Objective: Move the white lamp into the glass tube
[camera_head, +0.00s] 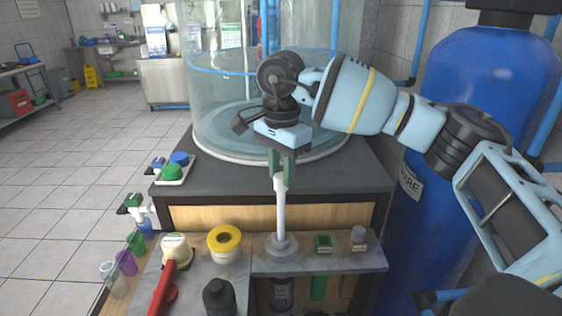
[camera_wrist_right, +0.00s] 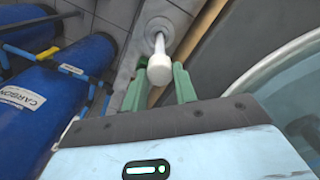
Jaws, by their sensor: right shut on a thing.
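The white lamp (camera_head: 281,210) is a slim, upright white rod with a wider cap at its top. My right gripper (camera_head: 281,168) is shut on its cap end, with green fingers. The lamp's lower end meets a grey round collar (camera_head: 281,248) on the shelf; I cannot tell how deep it sits in it. A clear tube (camera_head: 281,294), likely the glass tube, shows below the shelf under the collar, partly cut off. In the right wrist view the lamp's cap (camera_wrist_right: 159,70) is between the fingers (camera_wrist_right: 160,88), and the collar is beyond. My left gripper is not in view.
A large clear tank (camera_head: 225,110) stands behind, and a blue cylinder (camera_head: 480,90) stands at right. The floor at left is open.

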